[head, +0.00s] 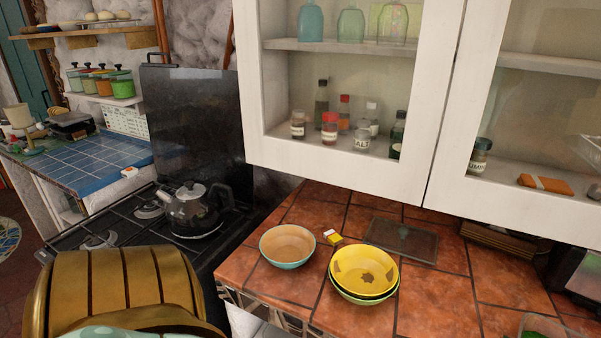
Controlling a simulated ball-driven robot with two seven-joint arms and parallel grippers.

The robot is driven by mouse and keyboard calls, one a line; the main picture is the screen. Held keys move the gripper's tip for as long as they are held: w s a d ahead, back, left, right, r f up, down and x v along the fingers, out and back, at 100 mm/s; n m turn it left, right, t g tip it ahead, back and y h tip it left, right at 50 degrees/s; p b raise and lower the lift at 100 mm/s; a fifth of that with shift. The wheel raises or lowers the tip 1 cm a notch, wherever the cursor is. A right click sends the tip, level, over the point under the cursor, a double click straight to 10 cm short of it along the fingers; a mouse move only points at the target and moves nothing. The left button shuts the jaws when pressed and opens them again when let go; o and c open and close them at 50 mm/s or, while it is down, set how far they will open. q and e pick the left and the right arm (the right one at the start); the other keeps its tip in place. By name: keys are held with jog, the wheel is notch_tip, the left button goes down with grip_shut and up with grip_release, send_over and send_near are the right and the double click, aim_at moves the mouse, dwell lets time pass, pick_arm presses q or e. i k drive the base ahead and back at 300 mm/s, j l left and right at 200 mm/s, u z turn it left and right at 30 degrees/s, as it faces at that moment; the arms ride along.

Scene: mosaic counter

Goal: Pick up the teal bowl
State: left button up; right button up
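The teal bowl (287,246) stands upright on the terracotta-tiled counter, left of the yellow bowl. Its outer wall is pale teal and its inside is tan-brown; it looks empty. Neither of my grippers shows in the head view, so I cannot see whether they are open or shut.
A yellow bowl (364,271), stacked on a greenish one (361,299), stands just right of the teal bowl. A white cabinet (345,164) overhangs the counter. A kettle (193,211) sits on the stove.

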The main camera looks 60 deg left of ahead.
aim_at(284, 247)
jog(key=u, duration=1.9)
